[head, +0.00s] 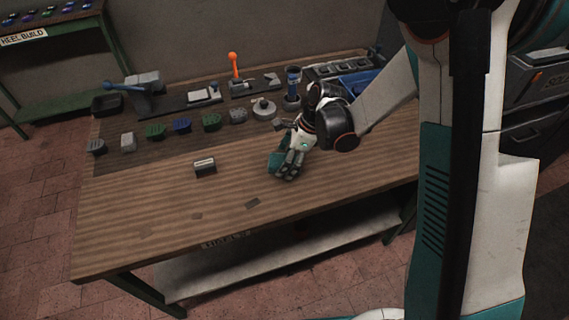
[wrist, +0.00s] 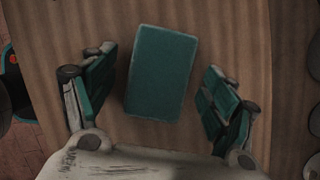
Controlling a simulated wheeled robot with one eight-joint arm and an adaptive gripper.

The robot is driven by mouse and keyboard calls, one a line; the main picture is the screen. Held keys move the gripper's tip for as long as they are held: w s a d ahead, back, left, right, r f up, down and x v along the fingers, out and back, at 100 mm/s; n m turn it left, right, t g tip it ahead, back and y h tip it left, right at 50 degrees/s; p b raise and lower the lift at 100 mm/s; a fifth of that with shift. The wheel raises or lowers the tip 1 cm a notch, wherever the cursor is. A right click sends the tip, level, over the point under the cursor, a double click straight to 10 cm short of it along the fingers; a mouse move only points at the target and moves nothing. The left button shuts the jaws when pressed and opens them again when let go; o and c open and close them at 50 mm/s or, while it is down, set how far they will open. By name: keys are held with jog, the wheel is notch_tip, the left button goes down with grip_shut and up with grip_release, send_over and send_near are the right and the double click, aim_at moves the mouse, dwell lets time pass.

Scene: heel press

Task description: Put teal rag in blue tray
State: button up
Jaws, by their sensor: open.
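The teal rag (wrist: 162,73) lies on the wooden bench as a flat, folded-looking rectangle. In the wrist view it sits between the two fingers of my gripper (wrist: 162,100), with a gap on each side. My gripper is open, and its finger pads are teal too. In the head view my gripper (head: 287,172) is low over the bench, right of the middle, and it largely hides the rag. A blue tray (head: 353,91) shows at the back right of the bench, partly hidden behind my arm.
A row of small green, blue and grey blocks (head: 182,126) runs along the bench. A small grey block with a pale top (head: 205,166) stands left of my gripper. A press with an orange-knobbed lever (head: 234,68) stands behind. The bench front (head: 150,220) is mostly clear.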

dwell(0.3)
jog(key=c, duration=1.1)
jog(key=shift+c, duration=0.2)
